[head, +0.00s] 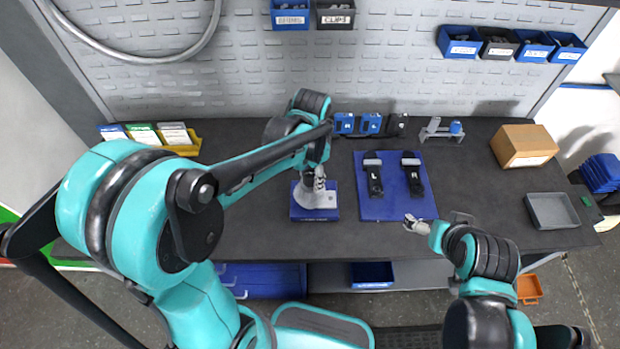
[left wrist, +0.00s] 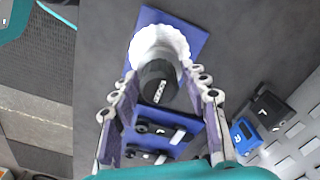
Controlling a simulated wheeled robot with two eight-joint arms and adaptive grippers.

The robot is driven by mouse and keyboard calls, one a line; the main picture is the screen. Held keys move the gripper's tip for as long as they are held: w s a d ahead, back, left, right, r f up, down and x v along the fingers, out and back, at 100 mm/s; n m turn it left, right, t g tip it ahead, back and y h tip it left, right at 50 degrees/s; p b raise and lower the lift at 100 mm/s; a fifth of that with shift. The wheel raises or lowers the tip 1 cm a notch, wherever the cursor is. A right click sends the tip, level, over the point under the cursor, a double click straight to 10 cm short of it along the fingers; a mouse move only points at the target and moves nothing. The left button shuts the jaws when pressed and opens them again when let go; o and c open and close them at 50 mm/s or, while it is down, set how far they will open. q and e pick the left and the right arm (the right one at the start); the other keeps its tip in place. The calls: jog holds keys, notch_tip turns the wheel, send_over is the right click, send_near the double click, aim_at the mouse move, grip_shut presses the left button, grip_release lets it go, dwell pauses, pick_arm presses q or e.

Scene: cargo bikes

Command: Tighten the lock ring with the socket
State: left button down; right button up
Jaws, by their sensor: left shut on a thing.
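My left gripper (head: 318,183) is above a blue base plate (head: 315,214) at the middle of the bench. It is shut on a black socket (left wrist: 158,88) marked "SOCKET", which sits between its fingers in the left wrist view. A pale, scalloped ring-shaped part (left wrist: 158,42) on the blue plate is directly beyond the socket, partly covered by it. I cannot tell whether the socket is seated on it. A lock ring cannot be made out separately. My right gripper (head: 411,222) is near the blue mat's lower right corner; its finger opening is unclear.
A blue mat (head: 385,210) holds two black parts marked L (head: 375,178) and R (head: 412,176). Small blue holders (head: 370,123) stand behind it. A grey stand (head: 440,130), a cardboard box (head: 523,146) and a grey tray (head: 552,211) are to the right.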

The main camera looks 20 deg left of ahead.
pick_arm(q)
jog(key=c, duration=1.5)
grip_release()
grip_shut()
jog(key=m, duration=0.3)
jog(key=shift+f+m, duration=0.1)
jog(key=shift+m, duration=0.2)
jog(key=m, duration=0.2)
jog(key=shift+s+m, duration=0.15)
jog(key=shift+m, duration=0.25)
